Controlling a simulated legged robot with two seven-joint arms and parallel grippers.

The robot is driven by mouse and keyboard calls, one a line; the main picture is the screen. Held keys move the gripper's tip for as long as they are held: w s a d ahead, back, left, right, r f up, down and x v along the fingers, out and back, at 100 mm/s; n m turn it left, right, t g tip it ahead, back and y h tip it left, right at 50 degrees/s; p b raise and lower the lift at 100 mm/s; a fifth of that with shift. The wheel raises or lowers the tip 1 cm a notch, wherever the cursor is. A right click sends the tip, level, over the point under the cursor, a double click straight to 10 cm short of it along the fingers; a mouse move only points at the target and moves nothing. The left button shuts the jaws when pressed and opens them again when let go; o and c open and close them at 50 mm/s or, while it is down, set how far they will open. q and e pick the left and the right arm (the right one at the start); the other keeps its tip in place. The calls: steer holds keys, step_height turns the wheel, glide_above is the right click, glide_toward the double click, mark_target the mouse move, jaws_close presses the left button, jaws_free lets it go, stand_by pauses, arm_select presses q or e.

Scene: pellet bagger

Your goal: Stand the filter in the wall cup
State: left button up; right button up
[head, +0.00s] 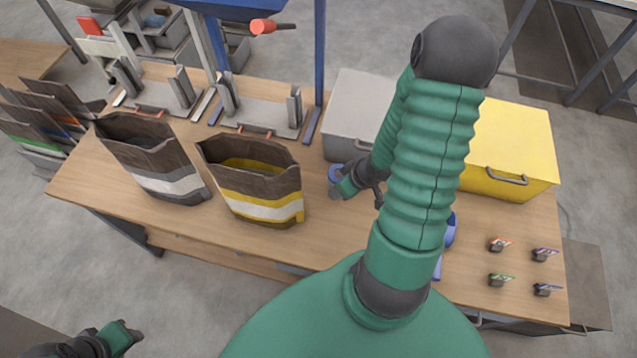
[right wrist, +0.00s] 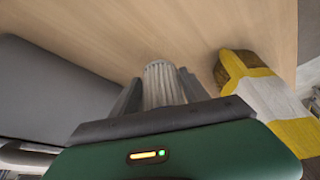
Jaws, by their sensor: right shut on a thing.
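My right gripper (head: 343,184) is low over the middle of the table in the head view. In the right wrist view it is shut on a pale grey, ribbed cylindrical filter (right wrist: 160,84), with a dark finger on each side. The filter's lower part is hidden by the gripper body. A small blue round part (head: 334,173) shows beside the gripper in the head view; I cannot tell whether it belongs to the filter. I cannot make out the wall cup in either view. My left gripper (head: 127,336) is at the bottom left, off the table, its jaws unclear.
Two striped bags, one grey (head: 155,160) and one yellow (head: 253,180), stand on the wooden table (head: 330,240). A grey box (head: 352,105) and a yellow box (head: 515,145) stand behind. Blue parts (head: 450,232) are half hidden by my arm. Several small clips (head: 499,244) lie right.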

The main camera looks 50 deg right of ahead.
steer(key=w+p, duration=0.1)
steer(key=w, duration=0.2)
steer(key=shift+w+f, duration=0.1)
steer(key=shift+f, duration=0.05)
steer(key=w, duration=0.3)
steer(key=shift+d+f, duration=0.2)
steer(key=shift+d, duration=0.2)
steer(key=shift+w+d+f, duration=0.1)
steer(key=shift+w+d, duration=0.1)
steer(key=shift+w, duration=0.05)
steer(key=shift+w+d+f, duration=0.1)
steer(key=shift+w, duration=0.55)
steer(key=f+b, duration=0.1)
steer(key=f, duration=0.2)
steer(key=shift+a+f, duration=0.15)
steer(key=shift+a, duration=0.25)
arm_select(q)
steer(key=shift+d+f, duration=0.2)
steer(key=shift+f, duration=0.55)
